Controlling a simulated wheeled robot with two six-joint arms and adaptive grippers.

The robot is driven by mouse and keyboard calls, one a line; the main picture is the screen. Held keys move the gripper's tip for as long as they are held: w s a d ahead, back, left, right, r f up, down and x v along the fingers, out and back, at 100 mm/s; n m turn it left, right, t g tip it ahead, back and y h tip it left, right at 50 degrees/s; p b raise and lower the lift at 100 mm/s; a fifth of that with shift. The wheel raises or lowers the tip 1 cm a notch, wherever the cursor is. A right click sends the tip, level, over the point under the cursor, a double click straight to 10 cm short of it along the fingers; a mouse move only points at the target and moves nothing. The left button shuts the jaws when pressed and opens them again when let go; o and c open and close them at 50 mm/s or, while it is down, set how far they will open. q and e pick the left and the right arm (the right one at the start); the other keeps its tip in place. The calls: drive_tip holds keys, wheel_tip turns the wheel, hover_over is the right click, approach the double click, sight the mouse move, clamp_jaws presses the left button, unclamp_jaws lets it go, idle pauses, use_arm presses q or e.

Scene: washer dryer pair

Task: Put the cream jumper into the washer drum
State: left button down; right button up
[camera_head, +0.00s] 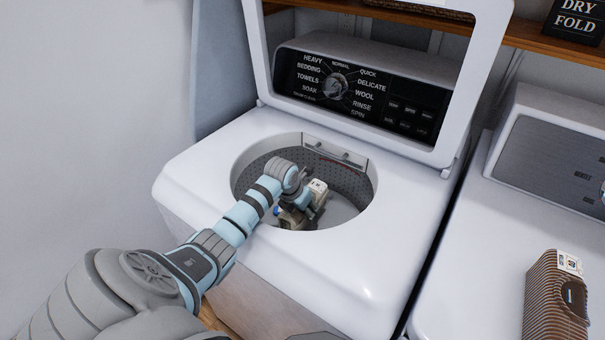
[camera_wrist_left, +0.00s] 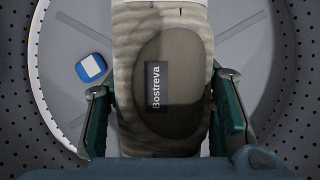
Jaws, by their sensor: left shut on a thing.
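The cream jumper (camera_wrist_left: 140,28) is a folded, beige-to-cream bundle with a dark "Bostreva" label, seen in the left wrist view. My left gripper (camera_wrist_left: 164,88) has a finger on each side of it and is shut on it. In the head view, my left gripper (camera_head: 302,202) reaches through the open top of the washer (camera_head: 190,185). The jumper (camera_head: 291,216) is inside the drum (camera_head: 350,184), partly hidden by the gripper. Whether it touches the drum floor cannot be told. My right gripper is out of view.
A small blue item with a white patch (camera_wrist_left: 91,66) lies on the drum floor, left of the jumper. The washer lid (camera_head: 488,75) stands open. A brown striped folded item (camera_head: 553,300) sits on the dryer (camera_head: 460,255) at right.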

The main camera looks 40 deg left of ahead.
use_arm(q)
drive_tip(key=shift+s+d+f, duration=0.1)
drive_tip(key=shift+f, duration=0.1)
drive_tip(key=c, duration=0.9)
unclamp_jaws()
drive_tip(key=shift+o, duration=0.9)
drive_tip(key=shift+s+d+f, duration=0.1)
drive_tip(key=shift+f, duration=0.05)
drive_tip(key=shift+r, duration=0.2)
drive_tip(key=p+v, duration=0.1)
drive_tip(key=v, duration=0.2)
drive_tip(key=p+v, duration=0.1)
drive_tip(key=v, duration=0.1)
drive_tip(key=shift+w+a+r+p, duration=0.15)
drive_tip(key=shift+w+a+p, duration=0.1)
drive_tip(key=shift+w+p, duration=0.15)
drive_tip(key=p+v, duration=0.1)
drive_tip(key=v, duration=0.7)
